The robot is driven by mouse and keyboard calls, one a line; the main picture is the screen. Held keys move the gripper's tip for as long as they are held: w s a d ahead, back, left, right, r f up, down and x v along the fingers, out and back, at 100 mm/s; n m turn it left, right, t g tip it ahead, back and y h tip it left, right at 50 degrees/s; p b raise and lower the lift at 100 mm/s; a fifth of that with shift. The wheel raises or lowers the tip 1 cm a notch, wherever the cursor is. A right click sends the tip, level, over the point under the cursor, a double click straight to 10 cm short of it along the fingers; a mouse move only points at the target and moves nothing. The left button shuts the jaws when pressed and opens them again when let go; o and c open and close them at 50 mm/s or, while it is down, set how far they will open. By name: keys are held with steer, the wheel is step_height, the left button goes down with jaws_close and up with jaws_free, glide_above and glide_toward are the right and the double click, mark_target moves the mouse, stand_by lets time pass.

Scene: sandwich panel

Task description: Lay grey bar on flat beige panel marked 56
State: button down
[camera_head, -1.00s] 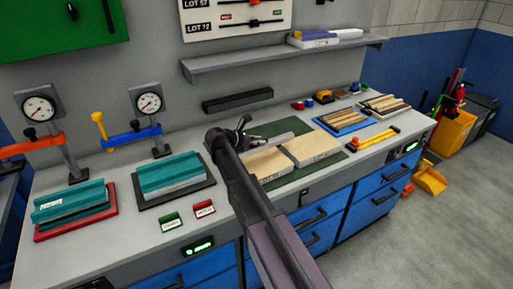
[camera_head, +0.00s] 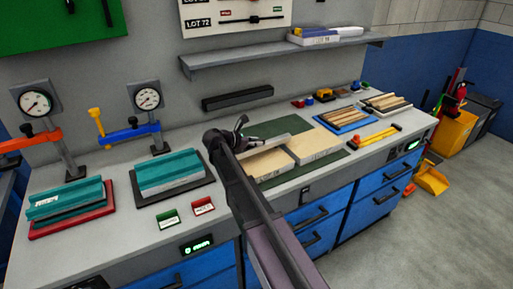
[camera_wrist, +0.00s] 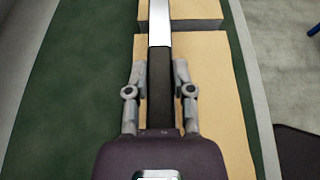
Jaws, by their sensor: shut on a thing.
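My gripper (camera_wrist: 159,72) is shut on the grey bar (camera_wrist: 160,24), whose far end sticks out ahead of the fingers, bright at the top and dark between them. In the head view the bar (camera_head: 276,141) is a light strip beside my gripper (camera_head: 238,134). Two flat beige panels lie end to end: one nearer my gripper (camera_head: 268,162), partly hidden by my arm, and one to its right (camera_head: 316,147). In the wrist view the bar is over the left part of the panels. Their markings are too small to read. Whether the bar touches them I cannot tell.
A green mat (camera_head: 271,129) lies under the panels. Teal blocks on a black base (camera_head: 204,190) and a red base (camera_head: 108,207) stand at left, near gauges. A shelf (camera_head: 225,67) hangs above.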

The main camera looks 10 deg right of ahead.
steer(key=shift+f, duration=0.35)
steer(key=shift+f+b, duration=0.3)
steer(key=shift+b, duration=0.2)
steer(key=shift+c, duration=2.4)
jaws_free()
steer(key=shift+r, duration=0.15)
steer(key=shift+r+p, duration=0.15)
steer(key=shift+p, duration=0.2)
steer(key=shift+s+a+r, duration=0.1)
steer(key=shift+a+r, duration=0.1)
steer(key=p+v, duration=0.4)
steer(key=v, duration=0.7)
steer(key=shift+s+a, duration=0.1)
steer(key=shift+a, duration=0.15)
steer(key=shift+f, duration=0.1)
